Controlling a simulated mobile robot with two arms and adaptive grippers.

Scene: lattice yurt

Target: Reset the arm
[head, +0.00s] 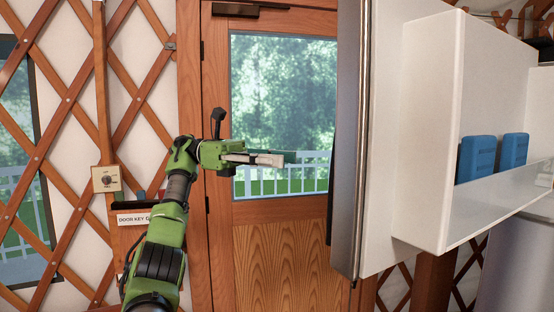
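My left arm, green and black, rises from the bottom left. Its gripper (280,159) points right in front of the glazed wooden door (280,248). The gripper is seen side-on, with a pale finger pad showing, so I cannot tell whether it is open or shut. I see no object held in it. It is left of the edge of an open white appliance door (382,150), with a visible gap between them. My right gripper is not in view.
The white door's shelf bin (425,120) holds two blue containers (477,158). A wooden box labelled "DOOR KEY" (133,219) and a dial switch (106,179) are on the lattice wall (75,85) at left, close to my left arm.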

